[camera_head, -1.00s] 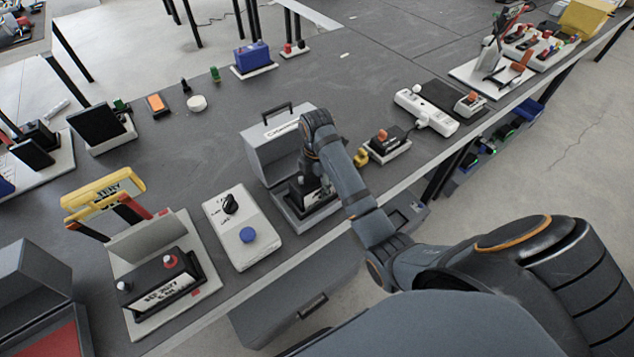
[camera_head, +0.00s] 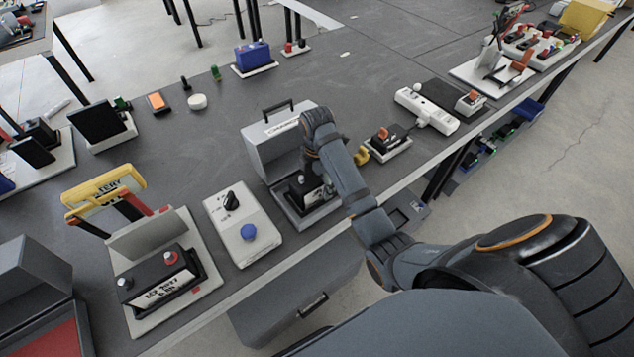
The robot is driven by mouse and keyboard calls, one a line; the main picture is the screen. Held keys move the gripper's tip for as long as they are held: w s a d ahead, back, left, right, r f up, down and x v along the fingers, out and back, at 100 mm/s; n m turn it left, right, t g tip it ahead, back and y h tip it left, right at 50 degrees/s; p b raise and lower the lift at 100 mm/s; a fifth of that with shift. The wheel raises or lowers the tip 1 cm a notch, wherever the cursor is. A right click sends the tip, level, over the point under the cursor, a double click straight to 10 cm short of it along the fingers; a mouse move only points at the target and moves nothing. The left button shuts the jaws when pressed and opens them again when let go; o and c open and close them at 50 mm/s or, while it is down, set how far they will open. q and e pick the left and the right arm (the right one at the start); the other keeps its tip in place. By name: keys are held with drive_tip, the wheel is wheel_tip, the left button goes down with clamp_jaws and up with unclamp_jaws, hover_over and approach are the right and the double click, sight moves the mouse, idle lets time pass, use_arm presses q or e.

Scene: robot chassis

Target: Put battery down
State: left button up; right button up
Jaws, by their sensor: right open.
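A dark battery (camera_head: 297,192) sits in the lower part of an open grey case (camera_head: 262,160) with a raised lid and handle. My right arm reaches in from the lower right, and my right gripper (camera_head: 322,172) points down over the case, at the battery's right end. The gripper is open, with its fingers partly hidden by my wrist and arm. I cannot tell whether they touch the battery. A second black battery (camera_head: 150,282) with a red cap and white label stands on a white board at the lower left. My left gripper is not in view.
A white box with a black knob and blue button (camera_head: 243,228) stands left of the case. A white base with an orange-topped switch (camera_head: 388,143) and a white power strip (camera_head: 428,110) lie to the right. The table behind the case is mostly clear.

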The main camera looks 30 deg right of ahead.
wheel_tip(320, 180, up, 12)
drive_tip(key=p, duration=1)
drive_tip(key=shift+r, duration=0.1)
